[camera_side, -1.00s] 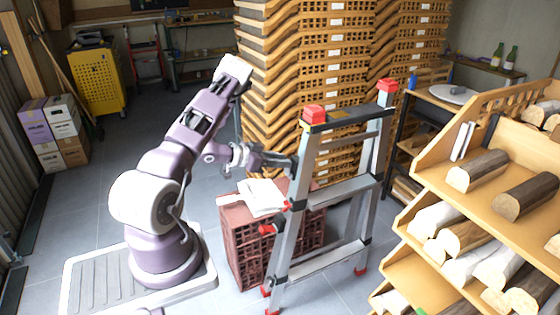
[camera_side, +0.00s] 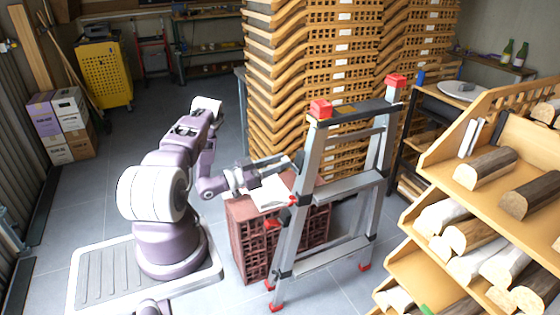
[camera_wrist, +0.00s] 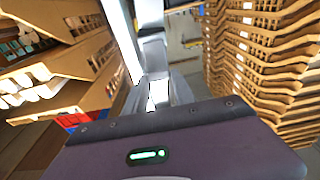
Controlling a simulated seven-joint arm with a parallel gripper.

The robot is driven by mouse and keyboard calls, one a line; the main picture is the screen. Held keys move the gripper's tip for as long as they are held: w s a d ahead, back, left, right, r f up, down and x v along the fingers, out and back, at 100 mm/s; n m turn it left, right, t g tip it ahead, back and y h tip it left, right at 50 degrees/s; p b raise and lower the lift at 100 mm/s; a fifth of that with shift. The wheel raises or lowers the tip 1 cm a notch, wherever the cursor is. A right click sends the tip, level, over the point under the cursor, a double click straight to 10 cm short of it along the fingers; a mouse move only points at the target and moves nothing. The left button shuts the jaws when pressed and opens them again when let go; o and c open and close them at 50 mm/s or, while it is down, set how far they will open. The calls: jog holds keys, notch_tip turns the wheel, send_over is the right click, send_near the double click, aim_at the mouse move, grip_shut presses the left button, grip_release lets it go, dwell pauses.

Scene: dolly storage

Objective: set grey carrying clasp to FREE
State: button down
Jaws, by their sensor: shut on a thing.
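A grey aluminium folding ladder (camera_side: 345,186) with red caps and feet stands upright, its near left leg beside my gripper. My gripper (camera_side: 290,163) is at the upper part of that leg, tilted up to the right. It is shut on a small part there, which I take for the grey carrying clasp; the fingers mostly hide it, and its setting cannot be read. In the wrist view my gripper (camera_wrist: 165,95) reaches toward the bright grey ladder rail (camera_wrist: 126,40), with a pale piece between the fingertips.
A dark red crate (camera_side: 245,244) with white sheets (camera_side: 268,193) on top stands under my gripper, close to the ladder. Tall stacks of wooden trays (camera_side: 275,90) rise behind. A wooden rack with logs (camera_side: 440,185) stands at right. The floor behind my arm is open.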

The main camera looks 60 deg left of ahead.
jog(key=shift+f, duration=0.1)
dwell(0.4)
jog(key=c, duration=1)
grip_release()
jog(key=shift+c, duration=0.2)
notch_tip(320, 180, up, 10)
